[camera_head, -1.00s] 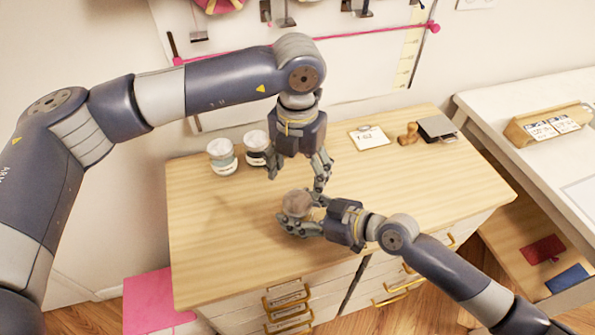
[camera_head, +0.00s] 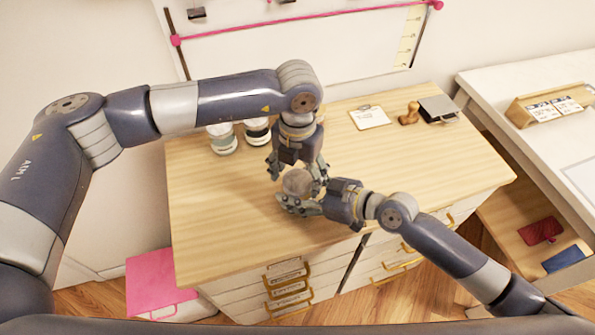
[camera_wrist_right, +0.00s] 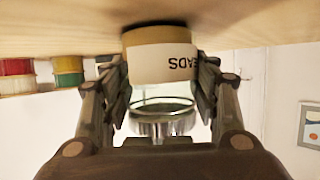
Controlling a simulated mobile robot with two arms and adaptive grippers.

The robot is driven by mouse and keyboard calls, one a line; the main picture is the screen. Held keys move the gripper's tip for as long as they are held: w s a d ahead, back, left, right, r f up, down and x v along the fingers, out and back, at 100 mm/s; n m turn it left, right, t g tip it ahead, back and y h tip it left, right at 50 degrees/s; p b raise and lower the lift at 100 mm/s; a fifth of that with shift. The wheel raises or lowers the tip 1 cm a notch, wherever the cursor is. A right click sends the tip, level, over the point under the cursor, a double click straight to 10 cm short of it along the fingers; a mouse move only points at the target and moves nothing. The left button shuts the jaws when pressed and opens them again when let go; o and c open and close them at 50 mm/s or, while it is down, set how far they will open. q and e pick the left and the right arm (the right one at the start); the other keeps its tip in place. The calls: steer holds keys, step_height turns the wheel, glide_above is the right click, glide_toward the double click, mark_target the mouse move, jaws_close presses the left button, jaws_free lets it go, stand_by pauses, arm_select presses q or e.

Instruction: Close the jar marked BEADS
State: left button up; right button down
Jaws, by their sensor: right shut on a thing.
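The jar marked BEADS (camera_head: 297,183) stands on the wooden cabinet top, its upper part round and brownish in the head view. In the right wrist view the jar (camera_wrist_right: 162,64) appears upside down, with a white label showing "EADS" and clear glass beyond it. My right gripper (camera_head: 300,205) is shut on the jar, one finger on each side. My left gripper (camera_head: 297,171) points down just above the jar, fingers spread either side of its top.
Two other jars (camera_head: 223,141) (camera_head: 257,134) stand at the back left, partly behind my left arm. A clipboard (camera_head: 369,117), a brown wooden piece (camera_head: 410,113) and a dark flat item (camera_head: 439,109) lie at the back right. The cabinet top (camera_head: 215,215) is clear at front left.

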arm_select(q)
steer(key=c, duration=1)
steer(key=shift+o, duration=0.2)
steer(key=m, duration=0.3)
steer(key=o, duration=1.2)
steer(key=shift+c, duration=0.2)
steer(key=shift+r, duration=2.3)
steer(key=shift+o, duration=0.3)
